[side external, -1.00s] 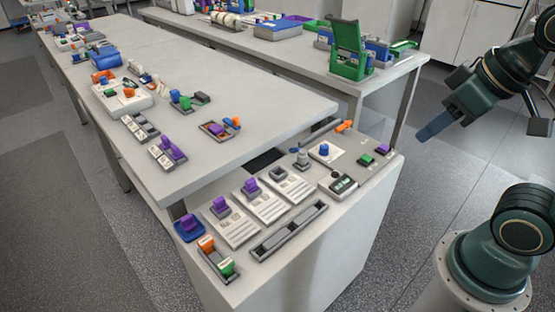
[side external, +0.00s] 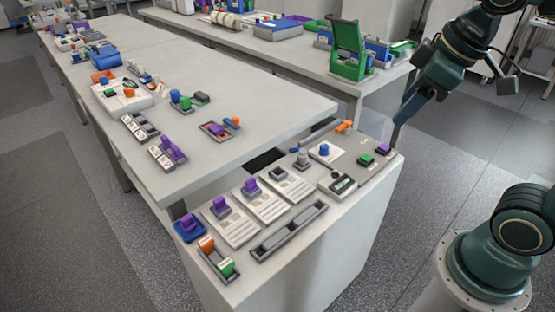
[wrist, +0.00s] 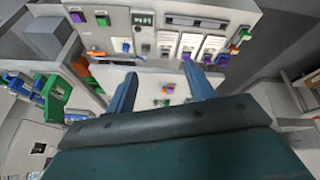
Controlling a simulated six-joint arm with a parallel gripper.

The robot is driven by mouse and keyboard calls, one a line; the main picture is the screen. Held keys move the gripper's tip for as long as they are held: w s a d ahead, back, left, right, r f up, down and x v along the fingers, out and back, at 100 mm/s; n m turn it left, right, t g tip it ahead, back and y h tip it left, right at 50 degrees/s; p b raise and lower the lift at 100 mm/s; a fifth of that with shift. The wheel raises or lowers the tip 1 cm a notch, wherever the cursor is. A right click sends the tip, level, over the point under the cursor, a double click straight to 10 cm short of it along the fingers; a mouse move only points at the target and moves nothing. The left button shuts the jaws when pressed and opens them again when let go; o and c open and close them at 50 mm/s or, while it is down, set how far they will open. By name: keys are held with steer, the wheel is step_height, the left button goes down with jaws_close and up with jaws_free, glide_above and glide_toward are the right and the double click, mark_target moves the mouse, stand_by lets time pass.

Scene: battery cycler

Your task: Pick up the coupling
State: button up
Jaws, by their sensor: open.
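My gripper (side external: 402,112) hangs in the air beyond the right back corner of the near bench top, above and apart from the parts on it. In the wrist view its two blue fingers stand apart with nothing between them (wrist: 159,68). I cannot tell for certain which part is the coupling. Small candidates on the near bench are a blue cylinder on a white plate (side external: 324,150), a grey stepped piece (side external: 301,158), a green block (side external: 367,160) and a purple block (side external: 383,149). The blue cylinder also shows in the wrist view (wrist: 126,46).
White plates with purple pieces (side external: 251,187), a long grey tray (side external: 290,231) and a small meter (side external: 342,184) share the near bench. A long table (side external: 270,105) adjoins it at left.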

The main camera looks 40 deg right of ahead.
steer(key=w+d+n+g, duration=0.1)
steer(key=w+n, duration=0.4)
steer(key=w, duration=0.4)
steer(key=n+g, duration=0.4)
steer(key=n, duration=0.9)
glide_above(303, 151)
step_height(303, 151, down, 17)
steer(key=shift+d, duration=0.25)
steer(key=shift+f, duration=0.1)
step_height(303, 151, down, 8)
steer(key=shift+f, duration=0.25)
steer(key=shift+a+f, duration=0.2)
steer(key=shift+f, duration=2.4)
